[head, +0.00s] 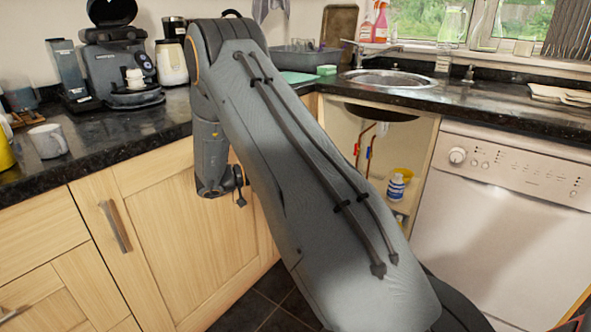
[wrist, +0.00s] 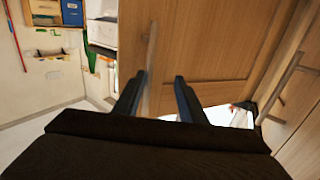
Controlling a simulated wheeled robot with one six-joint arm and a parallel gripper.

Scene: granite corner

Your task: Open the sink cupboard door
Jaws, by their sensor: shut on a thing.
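The sink cupboard stands open under the sink in the head view, its inside (head: 372,150) showing past my arm. In the wrist view its wooden door (wrist: 205,40) fills the upper middle, with an upright bar handle (wrist: 151,50) near its left edge. My gripper (wrist: 160,80) has its two dark fingers on either side of the handle and is shut on it. In the head view my arm hides the door, the handle and the fingers.
Pipes and a white-and-blue bottle (head: 396,187) are inside the cupboard. A white dishwasher (head: 490,215) stands to its right. A closed cupboard with a handle (head: 114,226) is at the left. Dark tiled floor (head: 290,310) shows below.

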